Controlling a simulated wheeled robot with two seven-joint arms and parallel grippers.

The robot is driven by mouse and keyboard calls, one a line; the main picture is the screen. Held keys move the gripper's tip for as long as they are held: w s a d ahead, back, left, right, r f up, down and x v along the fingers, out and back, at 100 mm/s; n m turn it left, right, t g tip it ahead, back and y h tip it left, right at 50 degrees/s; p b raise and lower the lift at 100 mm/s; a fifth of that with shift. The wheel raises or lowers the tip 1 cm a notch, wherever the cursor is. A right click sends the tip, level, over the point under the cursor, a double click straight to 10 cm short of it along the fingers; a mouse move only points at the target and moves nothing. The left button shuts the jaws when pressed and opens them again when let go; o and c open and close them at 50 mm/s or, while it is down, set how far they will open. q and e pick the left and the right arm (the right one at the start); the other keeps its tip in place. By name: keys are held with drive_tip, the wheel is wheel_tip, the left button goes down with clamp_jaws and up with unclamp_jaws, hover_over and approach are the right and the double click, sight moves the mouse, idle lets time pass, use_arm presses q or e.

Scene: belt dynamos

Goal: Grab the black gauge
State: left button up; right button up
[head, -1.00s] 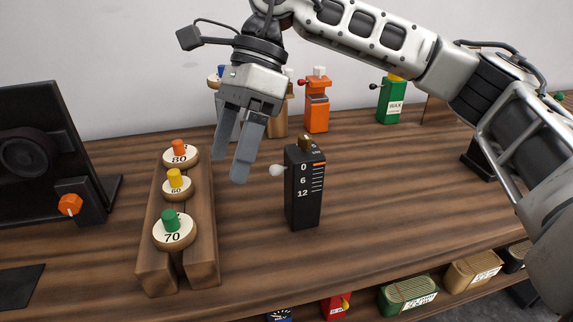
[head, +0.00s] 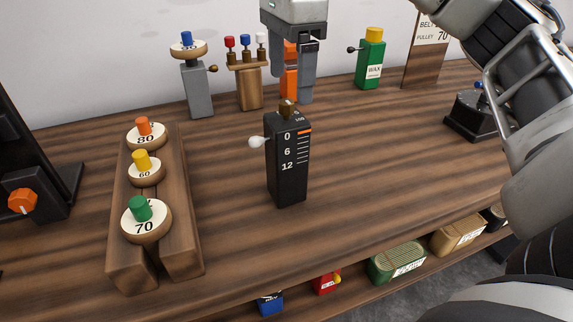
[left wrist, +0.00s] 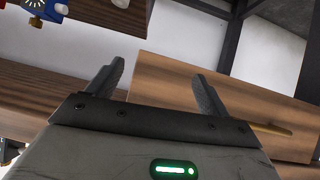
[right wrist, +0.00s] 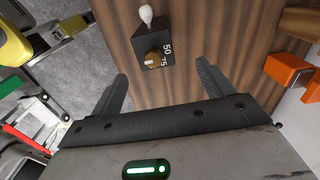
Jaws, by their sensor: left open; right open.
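The black gauge (head: 288,165) stands upright on the wooden bench, with white marks 0, 6 and 12, a brass knob on top and a white knob on its left side. My right gripper (head: 291,88) is open and empty above and behind the gauge in the head view. In the right wrist view the gauge (right wrist: 153,48) shows from its top, ahead of the open fingers (right wrist: 160,88) and apart from them. My left gripper (left wrist: 155,80) is open and empty in the left wrist view, and is out of the head view.
A wooden rack (head: 187,250) with numbered pulleys stands left of the gauge. Behind are a grey post (head: 198,90), a stand with coloured knobs (head: 248,88), an orange device (head: 289,82) and a green wax box (head: 370,62).

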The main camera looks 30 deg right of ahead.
sight(286, 101)
drive_tip(key=shift+s+a+f, duration=0.1)
drive_tip(key=shift+a+f, duration=0.05)
drive_tip(key=shift+f, duration=0.8)
drive_tip(key=shift+s+a+f, duration=0.1)
drive_tip(key=shift+a+f, duration=0.1)
drive_tip(key=shift+f, duration=0.75)
drive_tip(key=shift+s+a+f, duration=0.1)
drive_tip(key=shift+a+f, duration=0.05)
drive_tip(key=shift+f, duration=0.8)
drive_tip(key=c, duration=1.5)
drive_tip(key=shift+r, duration=0.1)
clamp_jaws()
drive_tip(key=shift+r, duration=0.15)
